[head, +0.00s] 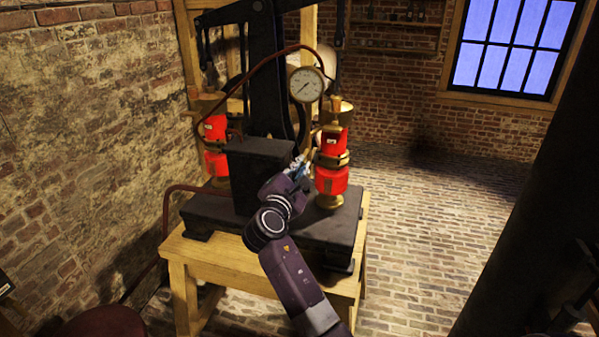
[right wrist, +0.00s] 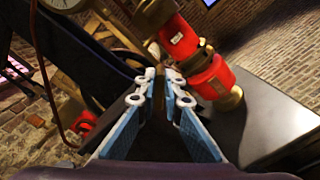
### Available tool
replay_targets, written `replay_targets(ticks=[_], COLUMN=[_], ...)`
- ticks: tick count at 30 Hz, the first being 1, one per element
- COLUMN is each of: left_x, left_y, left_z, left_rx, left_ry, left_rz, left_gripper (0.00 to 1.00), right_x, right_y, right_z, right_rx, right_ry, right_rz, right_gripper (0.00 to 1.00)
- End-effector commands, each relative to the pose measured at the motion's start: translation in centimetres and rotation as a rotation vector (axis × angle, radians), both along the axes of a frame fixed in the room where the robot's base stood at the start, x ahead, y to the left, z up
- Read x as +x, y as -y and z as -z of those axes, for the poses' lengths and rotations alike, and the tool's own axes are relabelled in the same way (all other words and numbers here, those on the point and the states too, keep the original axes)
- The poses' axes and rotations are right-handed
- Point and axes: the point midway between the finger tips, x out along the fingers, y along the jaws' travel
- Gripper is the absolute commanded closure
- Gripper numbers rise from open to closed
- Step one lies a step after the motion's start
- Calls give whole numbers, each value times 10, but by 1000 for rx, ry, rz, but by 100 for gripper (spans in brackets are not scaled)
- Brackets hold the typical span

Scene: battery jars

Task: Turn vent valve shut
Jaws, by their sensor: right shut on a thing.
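My right gripper (head: 302,165) reaches in beside the red and brass cylinder (head: 331,160) on the right of the black machine. Its fingers are shut on a small brass piece (head: 309,154), which looks like the vent valve's handle; the fingers hide most of it. In the right wrist view the fingertips (right wrist: 166,78) come close together around a narrow brownish part, and the red cylinder (right wrist: 215,80) stands just right of them. I cannot tell the valve's turn angle. My left gripper is not in view.
A round pressure gauge (head: 306,85) and a brown hose (head: 262,66) sit above the gripper. A second red cylinder (head: 216,128) stands at the left. The machine's black base (head: 195,211) rests on a wooden table (head: 217,260). The brick floor to the right is clear.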

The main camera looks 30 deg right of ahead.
Motion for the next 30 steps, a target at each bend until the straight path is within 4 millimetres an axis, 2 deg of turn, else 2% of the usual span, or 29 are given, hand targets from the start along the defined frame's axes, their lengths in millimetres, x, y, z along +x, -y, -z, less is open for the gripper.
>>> replay_targets(ticks=[1, 15, 30], left_x=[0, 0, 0], left_y=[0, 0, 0], left_z=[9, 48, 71], left_rx=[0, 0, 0], left_ry=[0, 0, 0], left_rz=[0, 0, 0], left_gripper=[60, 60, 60], right_x=[0, -2, -2], right_y=[0, 1, 2], right_z=[6, 11, 11], right_rx=[32, 312, 479], right_ry=[35, 362, 556], right_rz=[0, 0, 0], right_gripper=[100, 100, 100])
